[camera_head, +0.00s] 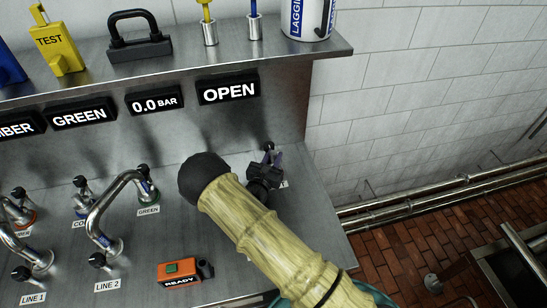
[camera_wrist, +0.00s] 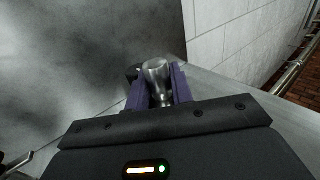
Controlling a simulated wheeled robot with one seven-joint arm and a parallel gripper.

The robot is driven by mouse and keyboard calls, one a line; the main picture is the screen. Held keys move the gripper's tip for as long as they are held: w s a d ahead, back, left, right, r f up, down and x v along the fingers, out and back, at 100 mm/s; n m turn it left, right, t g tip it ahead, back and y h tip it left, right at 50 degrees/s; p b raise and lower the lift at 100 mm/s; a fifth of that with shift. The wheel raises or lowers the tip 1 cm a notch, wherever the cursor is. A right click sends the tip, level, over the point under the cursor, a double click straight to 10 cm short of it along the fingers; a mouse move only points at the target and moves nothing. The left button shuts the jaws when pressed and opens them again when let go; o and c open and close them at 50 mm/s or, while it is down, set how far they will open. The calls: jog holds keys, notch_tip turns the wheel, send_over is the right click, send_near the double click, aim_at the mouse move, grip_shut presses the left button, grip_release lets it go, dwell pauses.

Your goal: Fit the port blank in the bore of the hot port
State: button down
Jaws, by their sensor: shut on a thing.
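My gripper (camera_head: 272,160) is over the right part of the steel bench in the head view, mostly behind my own arm. In the wrist view its two purple fingers (camera_wrist: 157,84) are shut on a shiny metal cylinder, which seems to be the port blank (camera_wrist: 156,70). The cylinder stands up between the fingers. A dark rounded thing (camera_wrist: 132,73) shows just behind the left finger; I cannot tell what it is. I cannot make out the hot port or its bore; the arm and gripper hide that area. A partly covered label (camera_head: 283,184) lies beside the gripper.
Curved pipes (camera_head: 115,205) with black-knobbed valves stand on the left of the bench (camera_head: 225,250). An orange READY box (camera_head: 183,272) sits at the front. A shelf (camera_head: 180,65) with a black padlock-shaped block (camera_head: 140,42) runs above displays, including OPEN (camera_head: 228,90).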

jog(key=shift+f+b, duration=0.55)
jog(key=shift+f, duration=0.35)
jog(key=shift+s+f, duration=0.15)
jog(key=shift+f, duration=0.1)
